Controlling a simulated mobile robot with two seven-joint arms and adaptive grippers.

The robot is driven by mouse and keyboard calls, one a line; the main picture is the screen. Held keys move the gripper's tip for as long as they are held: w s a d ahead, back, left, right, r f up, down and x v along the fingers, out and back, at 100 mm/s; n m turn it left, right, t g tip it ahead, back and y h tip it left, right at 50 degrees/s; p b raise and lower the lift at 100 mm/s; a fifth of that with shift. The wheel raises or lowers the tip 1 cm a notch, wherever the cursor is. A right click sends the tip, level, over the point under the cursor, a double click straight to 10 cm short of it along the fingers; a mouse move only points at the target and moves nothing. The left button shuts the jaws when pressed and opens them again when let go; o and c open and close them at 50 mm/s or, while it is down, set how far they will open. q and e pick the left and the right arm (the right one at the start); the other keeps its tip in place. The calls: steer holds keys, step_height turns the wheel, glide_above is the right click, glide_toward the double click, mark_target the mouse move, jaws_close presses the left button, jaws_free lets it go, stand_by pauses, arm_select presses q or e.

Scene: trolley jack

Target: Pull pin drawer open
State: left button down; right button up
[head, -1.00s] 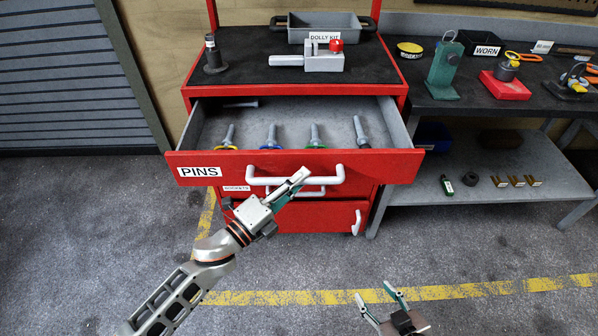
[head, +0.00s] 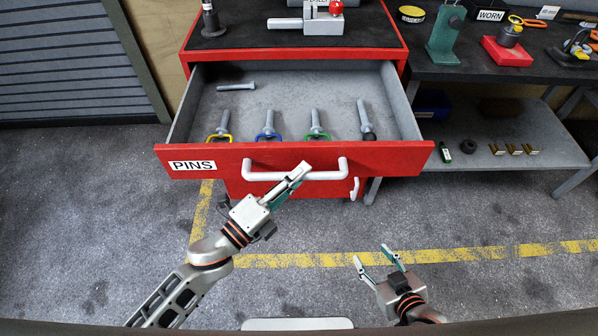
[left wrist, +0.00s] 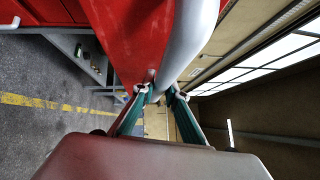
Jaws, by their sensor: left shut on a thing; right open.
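The red drawer labelled PINS (head: 390,157) stands pulled out of the red cabinet, its inside showing. Several pins lie in it: three with yellow, blue and green loops in a row, one with a dark end at the right, and a plain grey one (head: 236,87) at the back left. My left gripper (head: 301,173) is shut on the white drawer handle (head: 255,176), near its middle. In the left wrist view the fingers (left wrist: 162,97) close around the pale handle bar (left wrist: 190,40). My right gripper (head: 375,263) is open and empty above the floor, apart from the drawer.
A dark mat (head: 240,30) covers the cabinet top. The floor before the drawer is clear.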

arm_select(q)
steer(key=c, duration=2)
jaws_free()
steer(key=shift+s+a, duration=0.1)
steer(key=v, duration=1.1)
steer(key=shift+s+a+f, duration=0.1)
steer(key=shift+s+a, duration=0.15)
steer(key=shift+a, duration=0.05)
steer(key=s+a+f+n+g+y, duration=0.1)
steer(key=a+f+n+y, duration=0.2)
steer(key=f+n, duration=0.3)
steer(key=s+a+f+n+g+y, duration=0.1)
steer(key=a+f+n+y, duration=0.3)
steer(key=f+n, duration=0.3)
steer(key=s+a+f+n+g+y, duration=0.1)
steer(key=a+f+n+y, duration=0.3)
steer(key=f+n, duration=0.3)
steer(key=shift+s+a+n, duration=0.2)
steer(key=shift+a+n, duration=0.15)
steer(key=shift+n, duration=0.75)
steer(key=shift+s+a+n, duration=0.2)
steer(key=shift+a+n, duration=0.15)
steer(key=shift+n, duration=0.75)
